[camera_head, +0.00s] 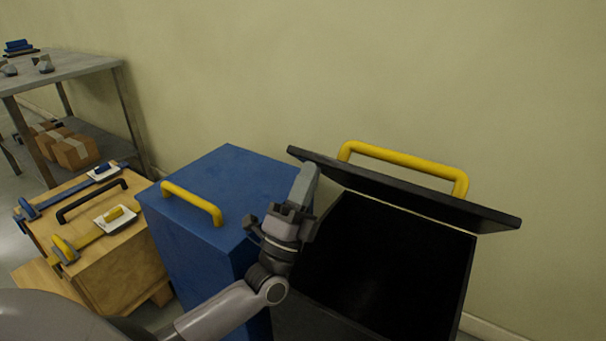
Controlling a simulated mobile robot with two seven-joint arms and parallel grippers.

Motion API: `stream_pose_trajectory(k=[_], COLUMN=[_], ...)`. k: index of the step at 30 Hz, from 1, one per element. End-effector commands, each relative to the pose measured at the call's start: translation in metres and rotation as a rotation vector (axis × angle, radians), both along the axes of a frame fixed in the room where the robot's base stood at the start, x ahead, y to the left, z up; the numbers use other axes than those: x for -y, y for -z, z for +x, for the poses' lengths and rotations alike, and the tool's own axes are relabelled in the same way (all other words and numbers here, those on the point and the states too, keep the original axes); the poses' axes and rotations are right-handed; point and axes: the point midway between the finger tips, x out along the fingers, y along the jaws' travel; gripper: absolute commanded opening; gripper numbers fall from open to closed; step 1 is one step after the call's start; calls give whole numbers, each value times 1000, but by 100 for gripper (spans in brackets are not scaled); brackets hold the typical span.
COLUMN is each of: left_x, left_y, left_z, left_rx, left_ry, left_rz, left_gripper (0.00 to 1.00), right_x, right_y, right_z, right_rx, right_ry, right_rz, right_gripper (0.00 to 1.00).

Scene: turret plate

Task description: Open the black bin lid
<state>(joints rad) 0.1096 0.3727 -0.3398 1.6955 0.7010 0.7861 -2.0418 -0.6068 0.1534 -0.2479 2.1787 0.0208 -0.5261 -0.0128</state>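The black bin (345,325) stands at the right with its dark inside showing. Its black lid (440,203) is raised and tilted up toward the wall, with a yellow handle (405,160) on its far side. My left gripper (305,184) is at the bin's left side, fingers pointing up by the lid's left end. Whether it touches the lid cannot be told. Its fingers overlap from this side, so its opening is unclear. My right gripper is not in view.
A blue bin (232,178) with a closed lid and yellow handle stands close to the left. Beyond it are a wooden toolbox (120,265) and a metal shelf table (70,66) with cardboard boxes (74,150) below. A plain wall is close behind the bins.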

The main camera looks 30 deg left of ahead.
Motion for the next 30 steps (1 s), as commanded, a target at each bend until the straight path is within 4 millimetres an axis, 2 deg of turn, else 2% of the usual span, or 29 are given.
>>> stream_pose_trajectory(k=[1, 7, 21, 30], left_x=[0, 1, 2, 4], left_y=[-17, -37, -80, -105], left_z=[4, 21, 68, 106], left_rx=[-16, -89, -266, -393], left_ry=[-1, -1, -1, 0], left_rz=[-2, 0, 7, 11], left_gripper=[0, 0, 0, 0], right_x=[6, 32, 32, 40], right_y=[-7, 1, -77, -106], right_z=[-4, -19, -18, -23], right_rx=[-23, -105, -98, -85], right_ry=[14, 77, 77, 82], right_rz=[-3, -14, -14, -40], right_gripper=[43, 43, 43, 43])
